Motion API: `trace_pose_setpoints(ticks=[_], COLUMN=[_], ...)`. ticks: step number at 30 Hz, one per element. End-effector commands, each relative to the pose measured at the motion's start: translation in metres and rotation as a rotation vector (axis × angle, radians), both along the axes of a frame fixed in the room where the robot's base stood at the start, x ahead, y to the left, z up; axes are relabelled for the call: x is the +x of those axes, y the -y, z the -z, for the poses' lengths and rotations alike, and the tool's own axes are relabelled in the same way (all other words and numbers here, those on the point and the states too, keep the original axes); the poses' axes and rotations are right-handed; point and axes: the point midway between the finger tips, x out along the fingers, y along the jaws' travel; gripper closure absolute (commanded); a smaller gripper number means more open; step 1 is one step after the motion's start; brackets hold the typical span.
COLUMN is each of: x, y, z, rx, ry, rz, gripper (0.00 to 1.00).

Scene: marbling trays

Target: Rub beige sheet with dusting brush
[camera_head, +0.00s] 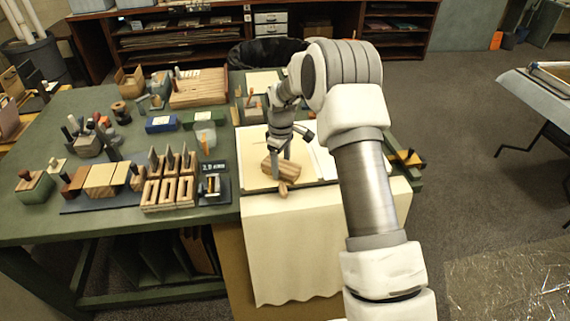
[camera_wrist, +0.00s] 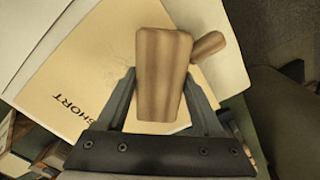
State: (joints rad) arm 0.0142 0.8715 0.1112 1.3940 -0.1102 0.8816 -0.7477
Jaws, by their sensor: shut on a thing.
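My gripper (camera_head: 281,160) is shut on a wooden piece, which I take to be the dusting brush (camera_head: 287,168). In the wrist view the brush (camera_wrist: 162,75) is a tapered brown wood block between the two fingers, with a rounded wooden knob at its upper right. Its underside is hidden. It is over the beige sheet (camera_head: 252,165) on the table; I cannot tell if they touch. In the wrist view the beige sheet (camera_wrist: 100,75) bears the dark word "SHORT" at the lower left of the brush.
A cream cloth (camera_head: 310,245) hangs over the table's front edge. Wooden slotted blocks (camera_head: 166,192), a small dark press (camera_head: 211,184) and a clear container (camera_head: 204,136) stand left of the sheet. A black-and-wood tool (camera_head: 408,158) lies at the table's right edge. Open floor lies beyond.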

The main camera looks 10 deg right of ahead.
Motion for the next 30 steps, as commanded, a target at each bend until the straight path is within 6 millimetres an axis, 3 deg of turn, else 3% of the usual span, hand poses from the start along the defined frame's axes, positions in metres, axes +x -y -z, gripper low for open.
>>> trace_pose_setpoints(ticks=[5, 30], x=[0.002, 0.06], y=[-0.006, -0.006], z=[0.0, 0.0], rx=[0.001, 0.0], ry=[-0.001, 0.0], rz=[0.0, -0.001], gripper=[0.76, 0.76])
